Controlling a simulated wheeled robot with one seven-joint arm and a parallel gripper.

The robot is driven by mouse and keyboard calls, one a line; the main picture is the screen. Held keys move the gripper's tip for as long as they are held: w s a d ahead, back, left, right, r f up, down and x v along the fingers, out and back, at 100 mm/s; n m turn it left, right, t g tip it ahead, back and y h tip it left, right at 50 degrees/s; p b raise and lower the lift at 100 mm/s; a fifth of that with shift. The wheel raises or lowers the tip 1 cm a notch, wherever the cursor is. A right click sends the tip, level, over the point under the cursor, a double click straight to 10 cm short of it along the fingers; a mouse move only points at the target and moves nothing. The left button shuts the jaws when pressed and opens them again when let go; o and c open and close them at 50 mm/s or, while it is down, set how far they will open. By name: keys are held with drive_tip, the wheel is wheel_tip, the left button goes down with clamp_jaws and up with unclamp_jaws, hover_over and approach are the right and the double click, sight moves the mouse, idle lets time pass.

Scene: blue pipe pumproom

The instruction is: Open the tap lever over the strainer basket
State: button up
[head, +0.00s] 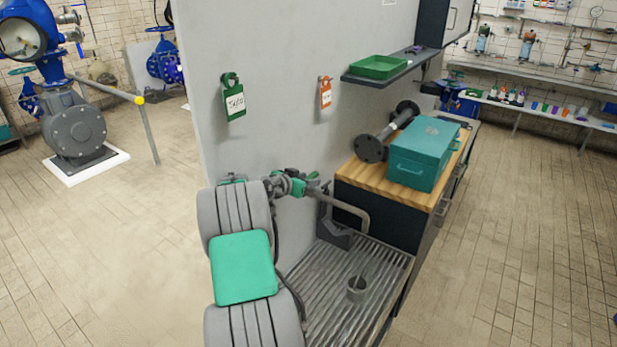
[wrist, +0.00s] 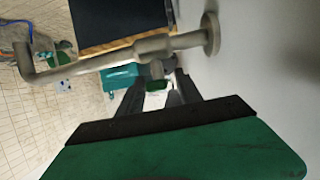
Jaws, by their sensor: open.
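The grey tap (head: 348,210) comes out of the wall, and its bent spout hangs over the ridged drain tray. The tap (wrist: 110,62) crosses the upper part of the wrist view from its round wall flange. A short stub (wrist: 157,70) on its body, perhaps the lever, points toward my fingers. The grey strainer basket (head: 356,289) stands on the tray below. My gripper (head: 316,183) is beside the tap near the wall. In the wrist view my gripper (wrist: 158,90) is open, its fingers apart near the stub. I cannot tell whether they touch it; the lever is unclear in the head view.
The ridged drain tray (head: 325,285) adjoins a wooden-topped bench (head: 350,174) with a teal toolbox (head: 421,153) and a flanged pipe piece (head: 385,135). A shelf with a green tray (head: 379,67) is above. Green (head: 233,97) and orange (head: 325,92) tags hang on the wall.

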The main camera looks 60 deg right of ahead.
drive_tip(key=shift+d+f, duration=0.15)
drive_tip(key=shift+d, duration=0.25)
clamp_jaws()
idle(0.4)
